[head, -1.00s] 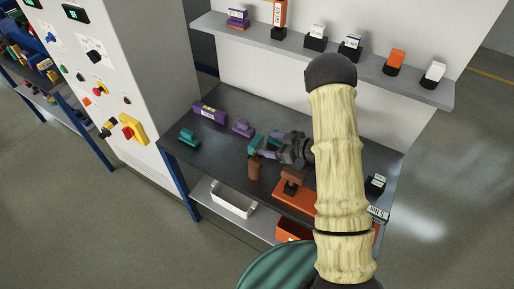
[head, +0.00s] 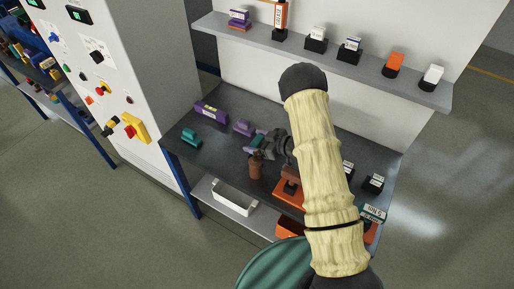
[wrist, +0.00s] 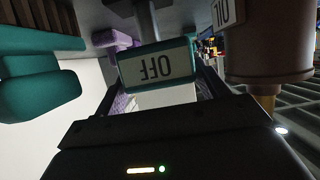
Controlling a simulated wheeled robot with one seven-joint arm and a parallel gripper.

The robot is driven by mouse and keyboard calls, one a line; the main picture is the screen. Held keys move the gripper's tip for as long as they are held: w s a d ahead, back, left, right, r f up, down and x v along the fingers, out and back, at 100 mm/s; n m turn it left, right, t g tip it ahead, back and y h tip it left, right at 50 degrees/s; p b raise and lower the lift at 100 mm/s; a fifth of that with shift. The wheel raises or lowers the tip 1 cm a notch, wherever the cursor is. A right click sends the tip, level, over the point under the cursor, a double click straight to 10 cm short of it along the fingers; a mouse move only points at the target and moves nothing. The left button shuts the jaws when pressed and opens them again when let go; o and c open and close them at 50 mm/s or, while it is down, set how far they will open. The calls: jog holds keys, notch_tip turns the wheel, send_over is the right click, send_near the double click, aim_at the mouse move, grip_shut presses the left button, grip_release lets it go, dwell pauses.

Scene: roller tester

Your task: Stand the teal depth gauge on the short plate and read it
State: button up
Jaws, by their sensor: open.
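A teal-framed block with a white panel reading OFF, upside down (wrist: 158,66), sits between my gripper's fingers in the wrist view; it looks like the depth gauge. In the head view its teal (head: 256,142) shows at the fingertips, partly hidden. My gripper (wrist: 162,92) is open around it; contact cannot be told. The head view shows my gripper (head: 262,147) low over the dark bench. A second teal piece (head: 190,138) stands at the bench's left, apart from my gripper. I cannot tell which piece is the short plate.
A brown cylinder (head: 256,168) stands close beside my gripper; it also shows in the wrist view (wrist: 270,45). Purple pieces (head: 243,127) lie behind on the bench (head: 215,155). An orange fixture (head: 288,193) is nearer the front, partly behind my arm. A shelf (head: 300,49) overhangs behind.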

dwell(0.4)
jog(key=shift+w, duration=0.15)
jog(key=c, duration=0.9)
jog(key=shift+a+r, duration=0.15)
jog(key=shift+r, duration=0.25)
notch_tip(320, 180, up, 9)
jog(key=shift+r+b, duration=0.15)
jog(key=shift+b, duration=0.55)
